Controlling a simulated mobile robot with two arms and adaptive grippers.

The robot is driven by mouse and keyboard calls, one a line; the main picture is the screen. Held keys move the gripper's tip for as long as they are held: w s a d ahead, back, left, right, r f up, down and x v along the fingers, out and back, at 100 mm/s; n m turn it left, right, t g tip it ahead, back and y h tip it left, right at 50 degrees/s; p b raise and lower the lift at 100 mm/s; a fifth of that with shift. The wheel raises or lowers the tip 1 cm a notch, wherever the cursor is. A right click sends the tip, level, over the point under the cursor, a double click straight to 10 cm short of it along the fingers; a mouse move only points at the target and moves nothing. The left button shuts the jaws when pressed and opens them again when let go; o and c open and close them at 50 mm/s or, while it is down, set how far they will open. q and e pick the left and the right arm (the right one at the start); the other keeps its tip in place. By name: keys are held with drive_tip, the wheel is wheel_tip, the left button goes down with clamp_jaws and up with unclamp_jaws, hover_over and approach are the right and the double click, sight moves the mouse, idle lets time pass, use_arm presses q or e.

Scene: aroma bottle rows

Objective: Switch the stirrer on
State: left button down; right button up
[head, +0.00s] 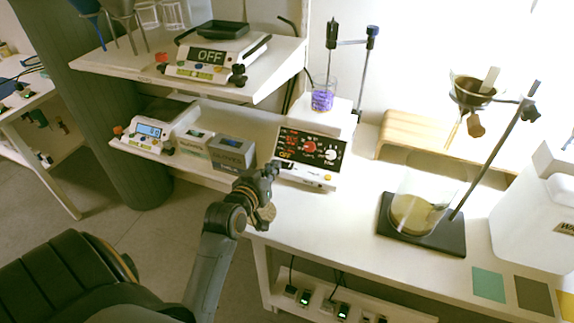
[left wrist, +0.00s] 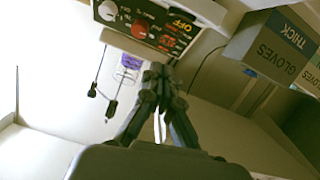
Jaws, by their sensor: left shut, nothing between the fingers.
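The stirrer (head: 322,181) stands on the bench with a black front panel, a red knob, a white knob and red "OFF" text. A beaker of purple contents (head: 322,101) sits on top of it. In the left wrist view the stirrer's panel (left wrist: 150,22) shows upside down at the top, with "OFF" near the fingertips. My left gripper (head: 272,170) is shut and empty, just left of the stirrer's lower front. Its closed tips also show in the left wrist view (left wrist: 158,70). Contact with the panel cannot be told. My right gripper is not in view.
A glove box (head: 232,154) stands left of the stirrer, close to my gripper. A scale (head: 160,130) is further left, and another scale (head: 213,60) reading "OFF" stands on the shelf above. A flask stand (head: 425,240) is at the right. The bench front between is clear.

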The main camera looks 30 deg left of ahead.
use_arm(q)
drive_tip(key=x, duration=0.3)
drive_tip(key=f+x, duration=0.1)
drive_tip(key=x, duration=0.2)
drive_tip(key=f+x, duration=0.1)
drive_tip(key=x, duration=0.2)
drive_tip(key=shift+s+d, duration=0.2)
drive_tip(key=shift+s, duration=0.05)
drive_tip(key=shift+d+f, duration=0.15)
drive_tip(key=shift+f, duration=0.75)
drive_tip(key=shift+d+f+m, duration=0.15)
drive_tip(key=shift+f+m, duration=0.15)
drive_tip(key=shift+m, duration=0.1)
wheel_tip(320, 180, up, 4)
drive_tip(key=p, duration=0.4)
drive_tip(key=shift+w+d, duration=0.15)
drive_tip(key=shift+w, duration=0.05)
drive_tip(key=v, duration=1)
drive_tip(key=shift+d, duration=0.4)
